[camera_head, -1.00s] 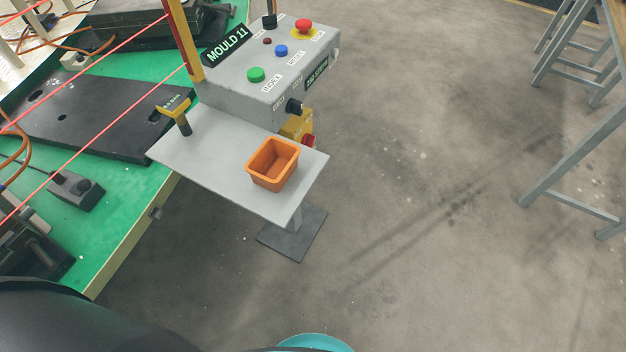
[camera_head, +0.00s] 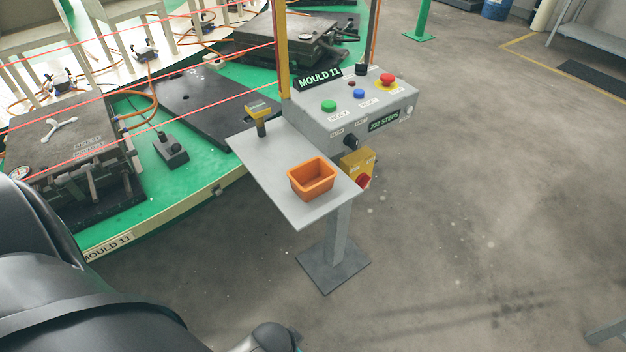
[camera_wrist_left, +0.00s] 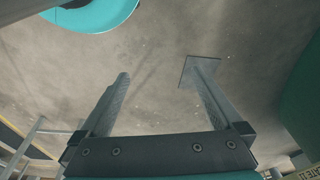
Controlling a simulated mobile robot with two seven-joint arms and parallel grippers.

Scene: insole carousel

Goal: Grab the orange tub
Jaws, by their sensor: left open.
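The orange tub (camera_head: 312,180) stands upright and looks empty on the grey shelf (camera_head: 262,172) in front of the control box, in the head view. My left gripper (camera_wrist_left: 160,82) shows in the left wrist view, with its two fingers apart and nothing between them. Bare floor lies behind the fingers, and the tub is not seen in that view. In the head view my left arm is at the lower left, short of the shelf, and its fingers are not seen. My right gripper is in neither view.
A yellow-topped handheld tool (camera_head: 260,118) stands on the shelf's far left corner. The control box (camera_head: 352,108) with buttons adjoins the shelf. The green carousel (camera_head: 205,185) with moulds and red beams lies left. The shelf's foot plate (camera_head: 332,268) stands on open floor.

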